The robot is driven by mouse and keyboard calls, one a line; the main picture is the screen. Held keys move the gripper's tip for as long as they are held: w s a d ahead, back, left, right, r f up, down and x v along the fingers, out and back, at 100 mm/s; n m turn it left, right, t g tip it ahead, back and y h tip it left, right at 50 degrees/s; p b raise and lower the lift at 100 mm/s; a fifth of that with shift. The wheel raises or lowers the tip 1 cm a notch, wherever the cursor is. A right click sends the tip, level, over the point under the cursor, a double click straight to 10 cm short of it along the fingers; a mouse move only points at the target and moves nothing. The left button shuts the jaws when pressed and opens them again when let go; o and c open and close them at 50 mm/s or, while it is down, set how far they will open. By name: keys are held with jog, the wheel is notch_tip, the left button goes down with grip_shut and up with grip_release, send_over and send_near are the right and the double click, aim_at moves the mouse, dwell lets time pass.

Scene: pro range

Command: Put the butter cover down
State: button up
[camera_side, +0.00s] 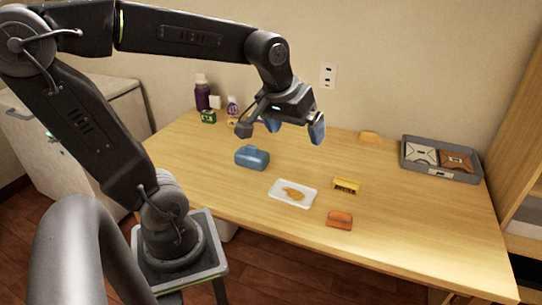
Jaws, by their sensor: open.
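A blue, rounded, box-like piece (252,158), which looks like the butter cover, rests on the table left of the middle. A white rectangular dish (279,197) lies to its lower right, uncovered, with a yellow-brown piece (293,193) on it. My gripper (295,130) hangs in the air above the table, up and to the right of the blue piece and apart from it. Its bluish fingertips are spread, with nothing seen between them.
A yellow box (346,185) and an orange block (340,221) lie right of the dish. A grey tray (440,173) with two packets is at the right, near an orange-yellow item (369,137). Bottles (202,93) and a green box (208,117) stand at the back left.

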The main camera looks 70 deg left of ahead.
jog(key=s+d+f+m+t+h, duration=0.1)
jog(key=s+d+m, duration=0.5)
jog(key=s, duration=0.1)
jog(key=shift+s+d, duration=0.2)
jog(key=shift+s, duration=0.15)
